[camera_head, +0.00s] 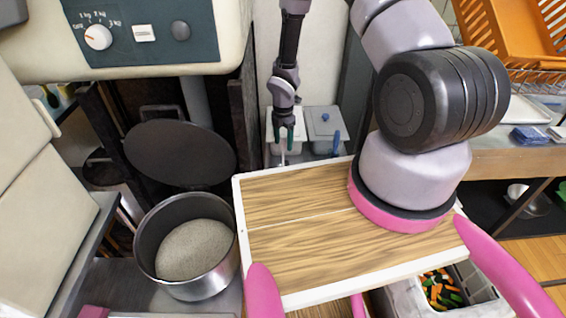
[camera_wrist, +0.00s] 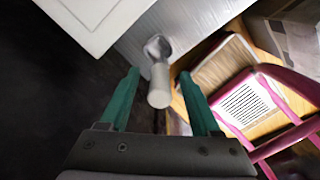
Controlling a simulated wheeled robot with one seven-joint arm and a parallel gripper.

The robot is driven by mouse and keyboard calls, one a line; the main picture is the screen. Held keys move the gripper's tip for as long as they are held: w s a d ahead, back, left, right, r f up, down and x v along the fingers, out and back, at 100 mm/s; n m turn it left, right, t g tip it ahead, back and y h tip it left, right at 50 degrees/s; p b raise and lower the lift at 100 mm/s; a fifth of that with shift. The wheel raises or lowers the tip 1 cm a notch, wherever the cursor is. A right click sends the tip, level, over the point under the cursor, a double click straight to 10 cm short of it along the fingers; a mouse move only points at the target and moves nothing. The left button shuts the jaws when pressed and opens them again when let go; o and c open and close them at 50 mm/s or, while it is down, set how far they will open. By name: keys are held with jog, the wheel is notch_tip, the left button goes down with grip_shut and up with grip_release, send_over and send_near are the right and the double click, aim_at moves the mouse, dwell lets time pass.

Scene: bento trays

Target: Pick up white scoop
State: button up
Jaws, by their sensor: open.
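The white scoop (camera_wrist: 159,88) shows in the wrist view with its pale round handle end toward me and a greyish head behind it. My gripper (camera_wrist: 158,74) is open, with one teal finger on each side of the handle and gaps visible between. I cannot tell how deep the handle lies between the fingers.
Two lidded bins, one white (camera_head: 298,118) and one grey with a blue handle (camera_head: 325,122), stand right behind my gripper. A steel pot of grain (camera_head: 222,283) stands at left. The wooden table (camera_head: 300,235) is bare except for my arm's base.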

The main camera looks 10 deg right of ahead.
grip_shut()
dwell(1.4)
